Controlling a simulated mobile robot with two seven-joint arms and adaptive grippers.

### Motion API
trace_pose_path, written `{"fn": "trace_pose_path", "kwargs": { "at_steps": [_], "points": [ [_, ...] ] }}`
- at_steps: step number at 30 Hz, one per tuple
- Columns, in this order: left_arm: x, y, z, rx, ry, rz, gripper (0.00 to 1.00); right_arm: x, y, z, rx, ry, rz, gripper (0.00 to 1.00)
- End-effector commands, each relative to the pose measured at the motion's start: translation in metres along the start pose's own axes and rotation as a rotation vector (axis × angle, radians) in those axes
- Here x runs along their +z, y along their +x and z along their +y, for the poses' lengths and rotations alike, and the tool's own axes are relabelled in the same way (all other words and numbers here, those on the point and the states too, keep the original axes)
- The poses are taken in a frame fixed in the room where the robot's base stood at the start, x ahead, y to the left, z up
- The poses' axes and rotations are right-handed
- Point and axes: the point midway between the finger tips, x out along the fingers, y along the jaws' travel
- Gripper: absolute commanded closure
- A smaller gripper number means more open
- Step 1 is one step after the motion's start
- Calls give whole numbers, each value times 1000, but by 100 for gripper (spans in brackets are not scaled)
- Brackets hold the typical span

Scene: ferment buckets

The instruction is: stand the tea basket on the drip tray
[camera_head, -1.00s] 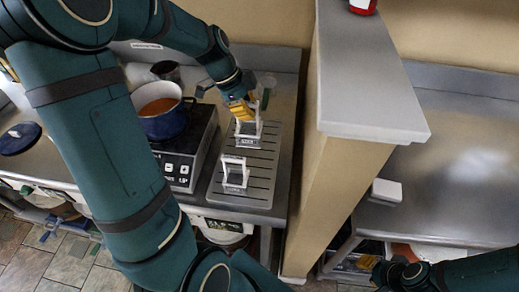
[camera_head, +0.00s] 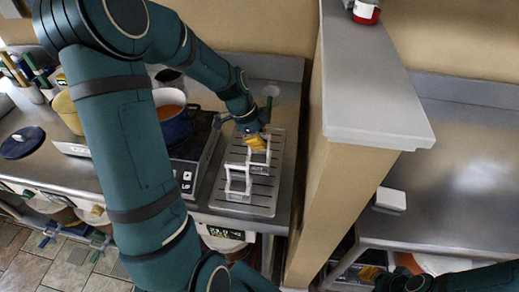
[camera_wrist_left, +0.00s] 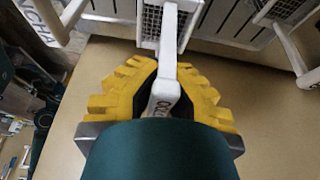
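The tea basket (camera_head: 261,168), with a white frame and a dark label, is at the drip tray (camera_head: 262,209), behind a similar white-framed basket (camera_head: 238,184). My left gripper (camera_head: 257,143) is above it. In the left wrist view my yellow finger pads (camera_wrist_left: 165,88) are shut on its white handle (camera_wrist_left: 167,52), and its mesh (camera_wrist_left: 151,22) shows beyond. I cannot tell whether its base touches the tray. The second basket stands on the tray's front part, very close to the held one. My right gripper (camera_head: 371,272) is low at the lower right, mostly hidden.
A hob (camera_head: 190,170) with a blue pot (camera_head: 177,124) of orange liquid stands left of the tray. A partition wall (camera_head: 330,190) with a grey ledge rises on the right. A white box (camera_head: 390,200) lies on the right counter. The tray's back slats look clear.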

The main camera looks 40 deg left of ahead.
Motion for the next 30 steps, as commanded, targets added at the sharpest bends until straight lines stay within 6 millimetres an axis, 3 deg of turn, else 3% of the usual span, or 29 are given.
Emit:
{"fn": "trace_pose_path", "kwargs": {
  "at_steps": [7,20,23,30],
  "points": [
    [12,30,0,3,-1,-1,100,0,3,1,1,0,0,66],
    [14,35,-1,0,0,0,100,1,8,2,1,0,-1,66],
    [13,33,0,0,0,0,67,1,6,2,1,0,-1,66],
    [13,33,0,0,0,0,66,1,6,2,1,0,-1,66]
  ]
}}
